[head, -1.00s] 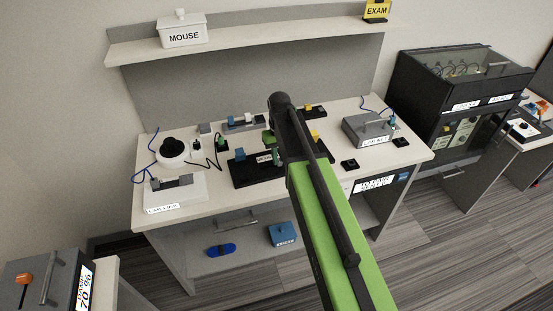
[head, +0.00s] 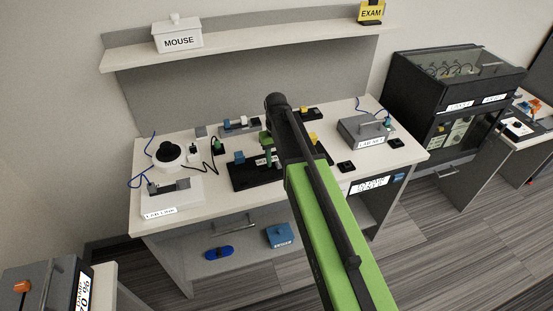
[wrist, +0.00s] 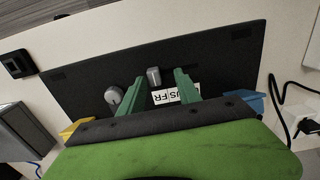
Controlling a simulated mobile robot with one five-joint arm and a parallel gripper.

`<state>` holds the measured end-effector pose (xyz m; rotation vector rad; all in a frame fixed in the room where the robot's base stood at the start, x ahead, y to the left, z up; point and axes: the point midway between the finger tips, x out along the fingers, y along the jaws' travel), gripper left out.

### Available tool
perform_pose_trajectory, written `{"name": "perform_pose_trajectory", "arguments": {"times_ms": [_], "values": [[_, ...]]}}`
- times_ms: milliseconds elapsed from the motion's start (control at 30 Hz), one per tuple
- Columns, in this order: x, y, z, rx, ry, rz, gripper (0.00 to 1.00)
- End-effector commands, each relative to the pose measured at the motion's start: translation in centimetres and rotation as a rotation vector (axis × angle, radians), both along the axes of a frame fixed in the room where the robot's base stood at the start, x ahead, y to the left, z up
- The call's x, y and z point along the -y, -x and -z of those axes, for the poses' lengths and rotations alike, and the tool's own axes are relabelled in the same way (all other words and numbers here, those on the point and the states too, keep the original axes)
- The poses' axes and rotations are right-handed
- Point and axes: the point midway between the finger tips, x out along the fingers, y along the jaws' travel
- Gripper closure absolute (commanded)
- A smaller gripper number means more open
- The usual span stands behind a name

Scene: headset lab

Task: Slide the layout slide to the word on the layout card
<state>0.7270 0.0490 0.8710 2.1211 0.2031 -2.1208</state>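A black board (head: 242,183) lies on the bench under my gripper (head: 269,146); it fills much of the wrist view (wrist: 225,55). A white label (wrist: 172,96) on it reads "US" and "FR", partly covered by a finger. A small grey upright knob (wrist: 153,76) stands between the green fingertips of my gripper (wrist: 160,78), with gaps showing on both sides. The fingers are apart. A rounder grey knob (wrist: 113,95) is left of the left finger. I cannot tell which knob is the layout slide. I cannot identify the layout card.
In the wrist view, a yellow block (wrist: 76,129) and a blue block (wrist: 243,102) flank my gripper. On the bench are a white device with a black dial (head: 168,153), a grey box with a handle (head: 362,131) and cables. A shelf (head: 250,47) runs above the bench.

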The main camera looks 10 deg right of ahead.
Motion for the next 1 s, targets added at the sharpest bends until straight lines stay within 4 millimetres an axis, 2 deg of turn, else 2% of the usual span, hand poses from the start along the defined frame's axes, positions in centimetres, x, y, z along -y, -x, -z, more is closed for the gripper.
{"name": "perform_pose_trajectory", "arguments": {"times_ms": [33,633,800,1000], "values": [[0.0,0.0,-1.5,0.0,0.0,0.0,0.6],[0.2,0.1,-14.9,0.0,0.0,0.002,0.6],[0.2,0.1,-16.4,0.0,0.0,0.002,0.6],[0.2,0.1,-16.2,0.0,0.0,0.002,0.6]]}}
